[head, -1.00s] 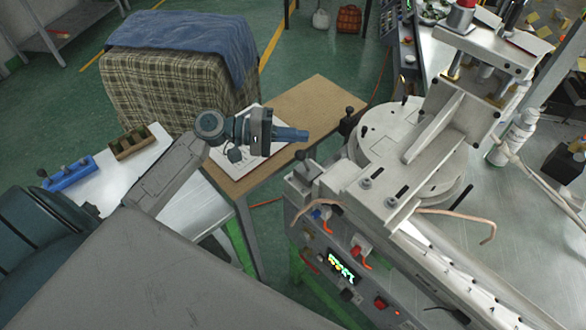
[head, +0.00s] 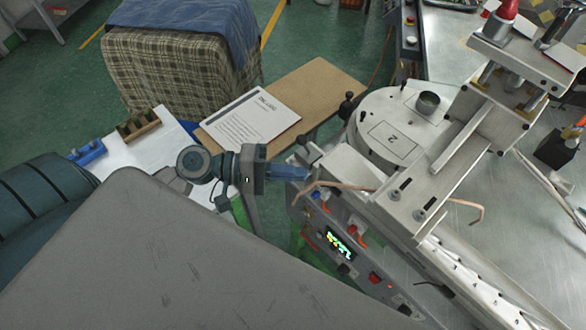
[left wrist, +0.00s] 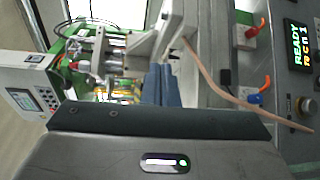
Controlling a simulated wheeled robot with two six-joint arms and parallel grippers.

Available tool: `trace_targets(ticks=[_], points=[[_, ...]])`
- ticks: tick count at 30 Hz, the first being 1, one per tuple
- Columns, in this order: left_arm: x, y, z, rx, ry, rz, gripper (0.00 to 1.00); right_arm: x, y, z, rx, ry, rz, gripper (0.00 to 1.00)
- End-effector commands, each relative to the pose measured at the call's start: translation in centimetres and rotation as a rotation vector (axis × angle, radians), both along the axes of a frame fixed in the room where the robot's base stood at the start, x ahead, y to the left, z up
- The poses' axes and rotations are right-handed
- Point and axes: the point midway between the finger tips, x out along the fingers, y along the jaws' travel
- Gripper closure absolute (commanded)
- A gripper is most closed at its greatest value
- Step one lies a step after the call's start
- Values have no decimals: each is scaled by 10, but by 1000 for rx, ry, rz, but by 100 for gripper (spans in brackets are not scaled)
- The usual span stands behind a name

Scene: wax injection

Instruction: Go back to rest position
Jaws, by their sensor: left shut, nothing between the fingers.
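My left gripper (head: 292,173) is shut and empty in the head view. It is beside the front left edge of the wax injection machine (head: 345,165), close to its control panel. In the left wrist view its blue fingers (left wrist: 161,86) are together at the middle, with nothing between them. The wrist view shows the machine's panel with a lit display (left wrist: 298,44) that begins with READY. My right gripper is not in view.
The brown table (head: 322,85) with a printed sheet (head: 250,118) stands behind my left gripper. A copper-coloured tube (head: 335,186) sticks out by the machine's front. A plaid-covered block (head: 170,75) stands farther back.

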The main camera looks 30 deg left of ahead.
Motion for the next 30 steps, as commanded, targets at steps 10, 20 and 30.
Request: trace_targets(ticks=[10, 20, 30], points=[[0, 0, 0, 0, 0, 0, 100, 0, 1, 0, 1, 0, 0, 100], [-6, -5, -9, 64, -33, -16, 100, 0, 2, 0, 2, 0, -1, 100], [-44, -13, -86, 666, -227, -133, 100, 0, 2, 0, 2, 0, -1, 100]])
